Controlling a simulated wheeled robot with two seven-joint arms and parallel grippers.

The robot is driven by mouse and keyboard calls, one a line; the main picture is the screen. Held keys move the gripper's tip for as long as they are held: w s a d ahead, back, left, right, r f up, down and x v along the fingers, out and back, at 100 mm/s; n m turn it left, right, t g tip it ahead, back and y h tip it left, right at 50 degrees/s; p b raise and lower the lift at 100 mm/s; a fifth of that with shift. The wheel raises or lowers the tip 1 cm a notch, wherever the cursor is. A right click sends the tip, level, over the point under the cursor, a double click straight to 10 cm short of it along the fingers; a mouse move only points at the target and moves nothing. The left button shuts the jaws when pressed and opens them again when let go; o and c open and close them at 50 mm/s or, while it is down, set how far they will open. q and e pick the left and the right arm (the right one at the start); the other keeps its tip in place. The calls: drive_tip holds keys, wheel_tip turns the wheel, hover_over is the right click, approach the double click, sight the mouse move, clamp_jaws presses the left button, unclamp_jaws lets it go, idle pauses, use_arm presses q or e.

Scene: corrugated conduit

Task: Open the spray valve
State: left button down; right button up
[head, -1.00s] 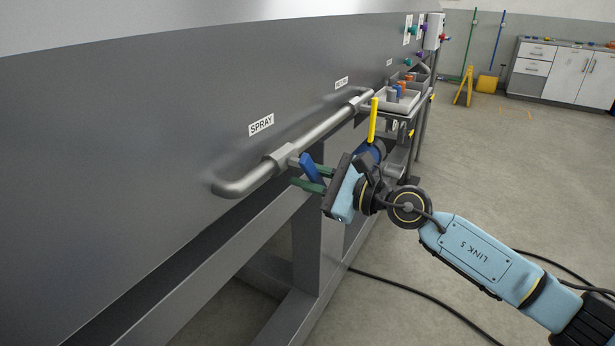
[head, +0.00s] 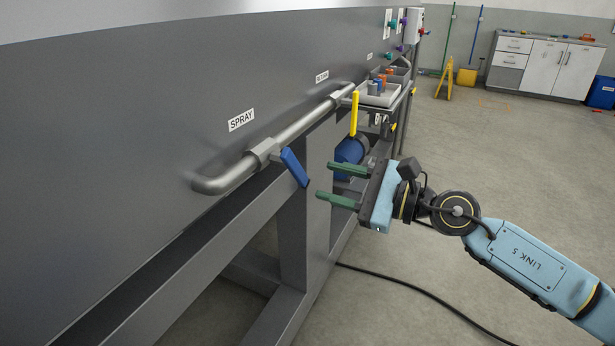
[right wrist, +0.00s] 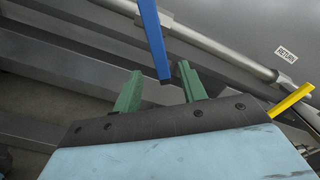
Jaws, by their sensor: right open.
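The spray valve has a blue lever (head: 294,167) on the steel pipe (head: 228,177), below the SPRAY label (head: 241,120). The lever slants down and to the right from the pipe in the head view. My right gripper (head: 332,184) is open, with green fingers pointing at the lever from the right, apart from it. In the right wrist view the blue lever (right wrist: 153,40) runs down toward the gap between the open fingers (right wrist: 158,85), with its free end near them. Nothing is held. My left gripper is out of view.
A yellow lever (head: 354,113) stands upright farther along the pipe; it also shows in the right wrist view (right wrist: 292,100). A tray of parts (head: 378,95) sits beyond it. A blue cylindrical thing (head: 350,152) is behind my right gripper. A black cable (head: 420,295) crosses the open floor.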

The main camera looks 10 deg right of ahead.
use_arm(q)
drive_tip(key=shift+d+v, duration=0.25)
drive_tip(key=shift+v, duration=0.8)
use_arm(e)
drive_tip(key=shift+v, duration=2.05)
